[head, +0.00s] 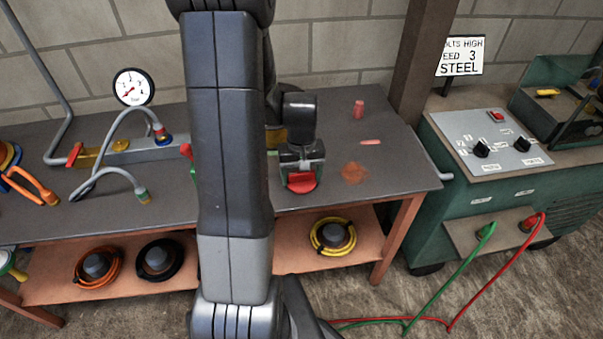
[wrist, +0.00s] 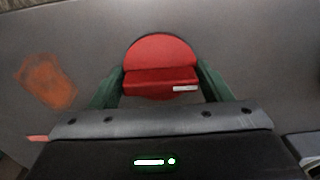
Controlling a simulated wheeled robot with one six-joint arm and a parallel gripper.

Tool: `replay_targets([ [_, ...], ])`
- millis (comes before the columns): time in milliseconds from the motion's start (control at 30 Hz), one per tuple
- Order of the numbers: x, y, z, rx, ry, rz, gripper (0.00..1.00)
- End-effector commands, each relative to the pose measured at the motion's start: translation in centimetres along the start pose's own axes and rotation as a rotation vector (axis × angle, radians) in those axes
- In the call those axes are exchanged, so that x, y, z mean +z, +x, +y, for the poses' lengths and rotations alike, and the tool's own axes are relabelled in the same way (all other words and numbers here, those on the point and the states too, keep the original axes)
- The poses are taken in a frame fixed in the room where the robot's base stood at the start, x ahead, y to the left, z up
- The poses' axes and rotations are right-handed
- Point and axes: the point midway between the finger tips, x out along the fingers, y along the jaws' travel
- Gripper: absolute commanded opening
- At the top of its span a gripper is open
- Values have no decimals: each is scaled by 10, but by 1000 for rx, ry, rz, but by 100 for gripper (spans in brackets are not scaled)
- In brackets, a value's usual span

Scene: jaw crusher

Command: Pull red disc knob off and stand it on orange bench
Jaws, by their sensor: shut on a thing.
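The red disc knob (head: 302,182) is between the jaws of my gripper (head: 302,165), over the right part of the bench. In the wrist view the red disc (wrist: 160,52) has a raised red block across it, and the green fingers of my gripper (wrist: 160,82) close on its two sides. The bench has a dark grey top (head: 405,172) and orange legs and lower shelf (head: 60,287). I cannot tell whether the knob touches the bench top.
An orange-brown patch (head: 353,172), a pink bar (head: 370,142) and a small red cylinder (head: 359,109) are right of my gripper. Left are a gauge (head: 133,87) and hose fittings (head: 150,150). A green machine (head: 490,150) stands right of the bench. My arm hides the middle.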

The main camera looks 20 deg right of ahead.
Motion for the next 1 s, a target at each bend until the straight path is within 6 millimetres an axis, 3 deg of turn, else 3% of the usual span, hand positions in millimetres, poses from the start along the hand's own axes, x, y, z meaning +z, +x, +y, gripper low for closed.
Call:
replay_targets([
  [867,0,2,0,0,0,0,35],
  [900,0,2,0,0,0,0,79],
  [1000,0,3,0,0,0,0,97],
])
